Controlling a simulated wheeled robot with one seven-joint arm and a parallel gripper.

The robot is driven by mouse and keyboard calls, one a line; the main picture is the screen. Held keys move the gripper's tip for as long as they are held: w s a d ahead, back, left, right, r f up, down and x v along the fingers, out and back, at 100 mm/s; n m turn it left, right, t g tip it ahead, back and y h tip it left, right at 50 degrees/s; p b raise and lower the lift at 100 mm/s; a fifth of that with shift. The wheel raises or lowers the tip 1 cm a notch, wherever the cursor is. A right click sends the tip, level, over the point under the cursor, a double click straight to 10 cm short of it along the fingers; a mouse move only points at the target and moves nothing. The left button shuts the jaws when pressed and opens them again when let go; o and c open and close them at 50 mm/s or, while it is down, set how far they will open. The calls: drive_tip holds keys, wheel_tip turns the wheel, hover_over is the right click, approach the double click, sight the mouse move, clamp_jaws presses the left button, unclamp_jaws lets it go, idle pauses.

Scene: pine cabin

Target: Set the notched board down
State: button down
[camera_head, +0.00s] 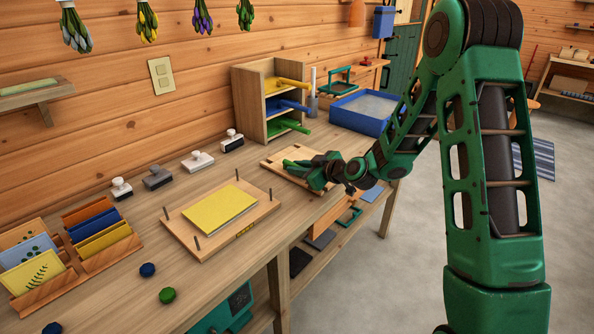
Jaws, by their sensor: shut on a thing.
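The notched board (274,157) is a flat, pale wooden board at the right end of the workbench, in front of the small shelf unit. My gripper (291,165) is shut on it, reaching in from the right. The gripper and wrist cover part of the board, so its notches are not clear. The board looks level and low over the bench; I cannot tell whether it touches the top. A wooden base board (179,225) with upright dark pegs lies on the bench to its left, with a yellow sheet stack (222,208) on it.
Several stamps (157,178) stand along the wall side. A card rack (104,257) is at the left front, near a blue ball (148,270) and a green ball (167,295). The shelf unit (249,101) and a blue tub (345,121) stand behind the board.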

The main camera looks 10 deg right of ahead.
drive_tip(key=shift+f, duration=0.15)
drive_tip(key=c, duration=1.7)
unclamp_jaws()
drive_tip(key=shift+s, duration=0.1)
drive_tip(key=v, duration=1.1)
drive_tip(key=shift+s+d, duration=0.2)
drive_tip(key=shift+s, duration=0.15)
drive_tip(key=shift+s, duration=0.1)
